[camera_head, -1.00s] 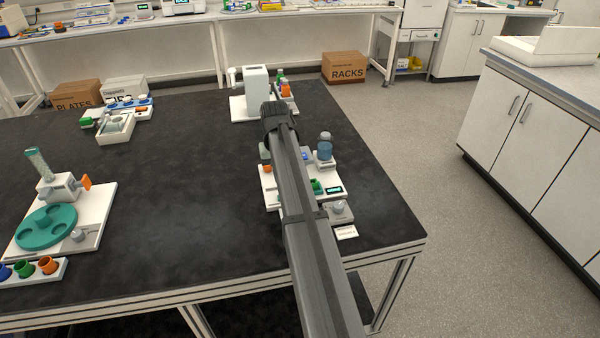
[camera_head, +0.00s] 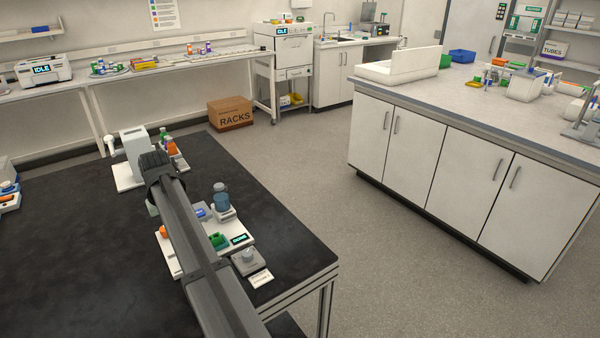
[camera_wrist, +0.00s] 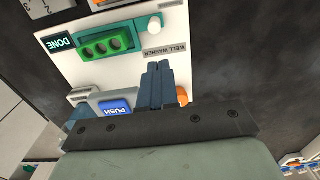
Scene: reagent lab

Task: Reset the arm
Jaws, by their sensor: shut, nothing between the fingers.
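My gripper (camera_wrist: 160,85) shows in the wrist view as two dark blue-grey fingers close together, with nothing between them. The fingers point over a white station labelled WELL WASHER (camera_wrist: 80,72). A green block with several round holes (camera_wrist: 104,45) sits on it beside a DONE display (camera_wrist: 58,44). A blue PUSH button (camera_wrist: 115,107) is close to the left of the fingers. I cannot tell whether the fingers touch the station. In the head view my arm crosses over the same station (camera_head: 238,225) and covers part of it; the gripper itself is hidden there.
A small grey unit (camera_head: 247,260) is near the front edge. A white device (camera_head: 135,150) stands behind my arm. A white cabinet bench (camera_head: 440,150) stands right, across open floor.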

